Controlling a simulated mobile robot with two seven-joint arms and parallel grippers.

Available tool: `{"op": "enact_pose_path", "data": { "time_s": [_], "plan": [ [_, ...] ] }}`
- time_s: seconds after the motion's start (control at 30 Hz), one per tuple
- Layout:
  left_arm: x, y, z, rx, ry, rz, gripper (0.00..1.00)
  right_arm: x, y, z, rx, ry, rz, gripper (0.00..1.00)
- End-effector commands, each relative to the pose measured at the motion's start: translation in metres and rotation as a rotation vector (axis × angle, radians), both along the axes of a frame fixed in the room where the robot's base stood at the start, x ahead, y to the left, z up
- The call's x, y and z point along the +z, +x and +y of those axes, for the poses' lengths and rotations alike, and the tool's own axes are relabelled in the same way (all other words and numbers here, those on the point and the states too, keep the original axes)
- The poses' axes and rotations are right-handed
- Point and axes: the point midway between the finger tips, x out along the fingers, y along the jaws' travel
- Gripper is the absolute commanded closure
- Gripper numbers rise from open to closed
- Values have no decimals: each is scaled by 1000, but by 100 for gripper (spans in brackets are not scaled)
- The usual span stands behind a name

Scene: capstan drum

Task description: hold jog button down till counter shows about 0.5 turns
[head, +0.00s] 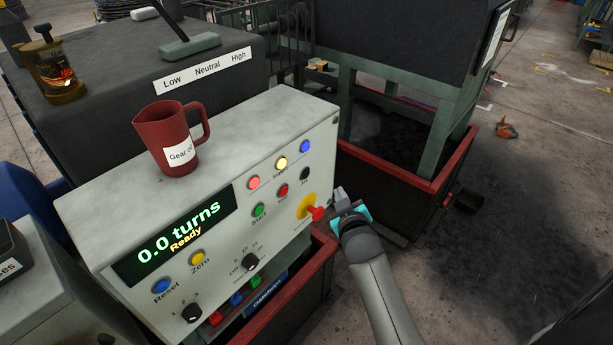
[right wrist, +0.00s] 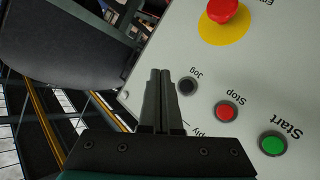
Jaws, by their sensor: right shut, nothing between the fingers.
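The black jog button (head: 305,174) sits at the right end of the button row on the grey control panel (head: 290,130). It also shows in the right wrist view (right wrist: 188,86), labelled Jog. The counter display (head: 175,235) reads 0.0 turns, with Ready below. My right gripper (head: 340,193) is to the right of the panel in the head view. In the right wrist view its closed fingers (right wrist: 160,75) appear just left of the jog button, with nothing between them. Whether they touch the panel cannot be told. My left gripper is not in view.
A red emergency stop (head: 318,214) on a yellow disc is below the jog button. The red stop (head: 283,190) and green start (head: 259,210) buttons are to its left. A red-rimmed bin (head: 400,175) is behind the gripper.

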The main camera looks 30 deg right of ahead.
Motion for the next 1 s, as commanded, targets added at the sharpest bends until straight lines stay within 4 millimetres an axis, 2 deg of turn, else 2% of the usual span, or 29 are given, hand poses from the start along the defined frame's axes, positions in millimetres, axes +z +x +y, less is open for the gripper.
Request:
{"op": "enact_pose_path", "data": {
  "time_s": [0.3, 0.5, 1.0],
  "plan": [
    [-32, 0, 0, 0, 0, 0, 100, -3, 43, 19, 2, 2, -3, 100],
    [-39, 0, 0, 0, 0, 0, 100, -2, 61, 25, 1, 0, -1, 100],
    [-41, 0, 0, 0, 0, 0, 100, 0, 67, 28, 0, 1, 1, 100]
  ]
}}
